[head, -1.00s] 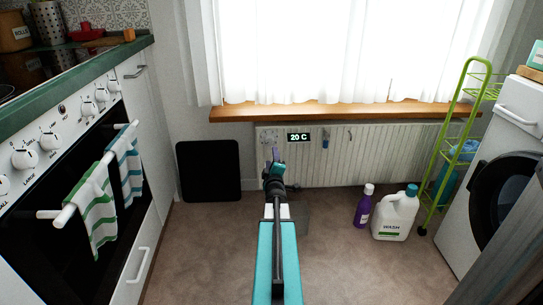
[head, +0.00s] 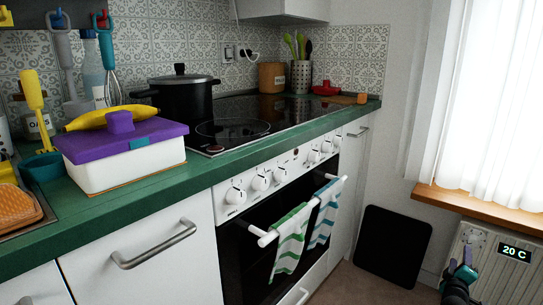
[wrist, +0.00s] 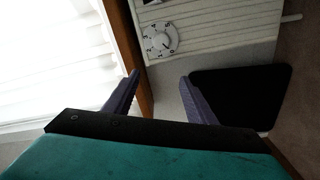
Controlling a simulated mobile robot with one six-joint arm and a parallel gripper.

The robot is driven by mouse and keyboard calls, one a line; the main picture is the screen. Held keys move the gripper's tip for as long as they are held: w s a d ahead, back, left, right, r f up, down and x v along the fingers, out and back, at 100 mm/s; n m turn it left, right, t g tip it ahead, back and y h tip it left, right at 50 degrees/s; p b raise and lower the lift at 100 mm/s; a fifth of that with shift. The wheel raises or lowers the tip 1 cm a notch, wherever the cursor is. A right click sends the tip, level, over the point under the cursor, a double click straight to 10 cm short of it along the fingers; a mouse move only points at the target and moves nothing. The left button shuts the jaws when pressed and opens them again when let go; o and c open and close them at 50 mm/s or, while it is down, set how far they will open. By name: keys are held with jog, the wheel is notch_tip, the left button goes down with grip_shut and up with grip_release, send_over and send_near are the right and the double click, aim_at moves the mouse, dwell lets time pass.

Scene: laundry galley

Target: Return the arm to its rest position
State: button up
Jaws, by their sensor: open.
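My gripper (wrist: 159,78) is open in the wrist view, its two purple fingers apart with nothing between them. In the head view my gripper (head: 462,266) shows only partly at the bottom right, in front of the radiator (head: 492,262). Most of my arm is outside that picture. In the wrist view the radiator's round dial (wrist: 160,39) lies beyond the fingertips.
The oven's rail (head: 300,212) carries two striped towels.

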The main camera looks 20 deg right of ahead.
jog(key=w+a+r+n+t+y+p, duration=0.1)
jog(key=w+a+n+y+p, duration=0.15)
jog(key=w+a+p, duration=0.65)
jog(key=w+a+r+n+t+y+p, duration=0.1)
jog(key=w+a+y+p, duration=0.25)
jog(key=w+a, duration=0.75)
jog(key=s+a+f+g+y+p, duration=0.1)
jog(key=s+a+f+y+p, duration=0.15)
jog(key=a+p, duration=0.7)
jog(key=s+a+f+g+y+p, duration=0.1)
jog(key=a+f+g+y+p, duration=0.15)
jog(key=a, duration=1.45)
jog(key=s+a+f+g+y+p, duration=0.1)
jog(key=s+a+f+g+p, duration=0.3)
jog(key=s+a, duration=0.5)
jog(key=s+a+f+g+y+p, duration=0.1)
jog(key=s+a+g+p, duration=0.1)
jog(key=s+a+p, duration=0.5)
jog(key=s+a+r+m+g, duration=0.1)
jog(key=s+a+m+g, duration=0.1)
jog(key=s, duration=0.9)
jog(key=s+a+r+m+g+y, duration=0.1)
jog(key=s+m+g, duration=0.4)
jog(key=s, duration=0.6)
jog(key=shift+s+a+g, duration=0.3)
jog(key=shift+a+g, duration=0.6)
jog(key=shift+g, duration=0.05)
